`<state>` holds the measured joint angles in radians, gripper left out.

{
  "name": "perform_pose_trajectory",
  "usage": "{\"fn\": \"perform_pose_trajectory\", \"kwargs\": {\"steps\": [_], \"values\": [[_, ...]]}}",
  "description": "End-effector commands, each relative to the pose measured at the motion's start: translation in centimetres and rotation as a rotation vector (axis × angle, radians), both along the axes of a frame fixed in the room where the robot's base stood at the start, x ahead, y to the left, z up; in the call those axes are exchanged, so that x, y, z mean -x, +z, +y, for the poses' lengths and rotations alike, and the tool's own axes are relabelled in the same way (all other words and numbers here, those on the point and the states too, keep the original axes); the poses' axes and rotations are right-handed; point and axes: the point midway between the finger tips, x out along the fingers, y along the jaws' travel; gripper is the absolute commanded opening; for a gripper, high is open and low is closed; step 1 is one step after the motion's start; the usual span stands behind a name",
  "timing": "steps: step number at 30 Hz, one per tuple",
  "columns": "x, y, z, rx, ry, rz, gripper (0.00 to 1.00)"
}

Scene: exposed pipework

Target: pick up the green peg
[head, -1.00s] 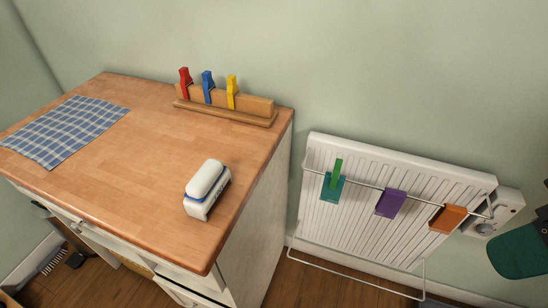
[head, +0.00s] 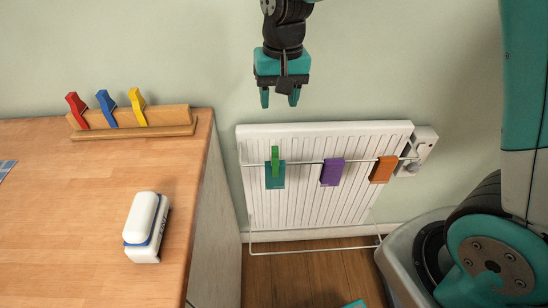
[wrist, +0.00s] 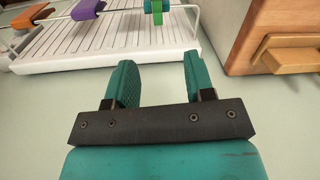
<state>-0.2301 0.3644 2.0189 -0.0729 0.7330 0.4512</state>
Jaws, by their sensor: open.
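The green peg (head: 275,158) is clipped upright on the rail in front of the white radiator, over a teal cloth or tag (head: 275,180). It also shows at the top of the wrist view (wrist: 158,12), partly cut off by the picture edge. My gripper (head: 280,98) is open and empty, pointing down, above the radiator and a little above the green peg in the head view. In the wrist view, its two teal fingers (wrist: 157,78) are apart with nothing between them.
A purple piece (head: 332,172) and an orange piece (head: 383,169) hang on the same rail (head: 308,162), right of the peg. The wooden counter (head: 80,230) stands left, with red, blue and yellow pegs on a wooden rack (head: 165,118) and a white-and-blue object (head: 146,225).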

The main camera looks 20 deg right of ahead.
Motion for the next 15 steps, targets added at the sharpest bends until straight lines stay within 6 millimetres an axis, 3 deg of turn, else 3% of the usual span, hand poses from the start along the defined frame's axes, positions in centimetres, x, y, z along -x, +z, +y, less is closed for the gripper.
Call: {"fn": "perform_pose_trajectory", "kwargs": {"steps": [3,6,15], "values": [[-2.4,-2.2,-0.9,0.042,-0.101,0.013,0.49],[-3.1,-3.4,-1.3,0.057,-0.138,0.016,0.49],[-3.1,-9.5,-1.5,0.06,-0.145,0.021,0.49]]}}
